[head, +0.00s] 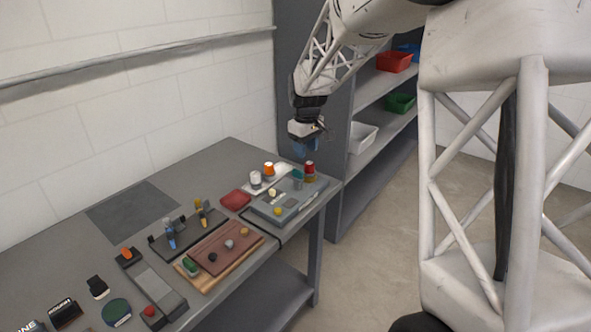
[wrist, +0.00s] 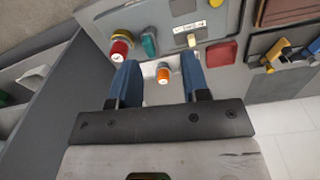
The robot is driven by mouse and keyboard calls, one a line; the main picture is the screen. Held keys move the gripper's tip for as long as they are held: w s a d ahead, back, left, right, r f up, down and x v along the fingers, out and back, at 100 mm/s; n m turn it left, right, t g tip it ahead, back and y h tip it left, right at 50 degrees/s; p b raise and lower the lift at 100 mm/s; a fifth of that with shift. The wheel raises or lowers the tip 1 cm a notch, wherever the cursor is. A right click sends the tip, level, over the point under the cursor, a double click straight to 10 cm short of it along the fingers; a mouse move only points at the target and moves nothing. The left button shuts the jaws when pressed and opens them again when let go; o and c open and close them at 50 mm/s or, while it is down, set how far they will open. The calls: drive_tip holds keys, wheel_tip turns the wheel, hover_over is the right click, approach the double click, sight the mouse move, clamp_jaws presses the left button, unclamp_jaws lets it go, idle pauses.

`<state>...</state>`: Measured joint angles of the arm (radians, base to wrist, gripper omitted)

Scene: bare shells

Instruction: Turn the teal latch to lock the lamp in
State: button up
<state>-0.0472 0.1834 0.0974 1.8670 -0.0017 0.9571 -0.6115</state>
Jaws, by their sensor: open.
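The teal latch (head: 298,179) stands upright at the far end of the grey panel (head: 262,210). It also shows in the wrist view (wrist: 149,45), above and between my fingers. A red-topped round piece (head: 309,169) stands beside it; the wrist view shows it at upper left (wrist: 121,44). I cannot tell for certain which piece is the lamp. My gripper (head: 306,149) hangs above the far end of the table, apart from the latch. In the wrist view its blue fingers (wrist: 160,62) are spread and empty, with an orange-topped piece (wrist: 163,75) showing below between them.
White and orange-topped pieces (head: 255,179) stand on a pale plate behind the panel. A red block (head: 235,200) lies beside it. Tool rack (head: 187,232) and brown board (head: 226,247) are nearer. A shelf with bins (head: 362,137) stands at the right past the table edge.

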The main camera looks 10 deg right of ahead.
drive_tip(key=n, duration=0.1)
hover_over(297, 171)
wheel_tip(297, 171, down, 6)
drive_tip(key=shift+w+d+r, duration=0.1)
drive_tip(key=shift+f, duration=3.9)
clamp_jaws()
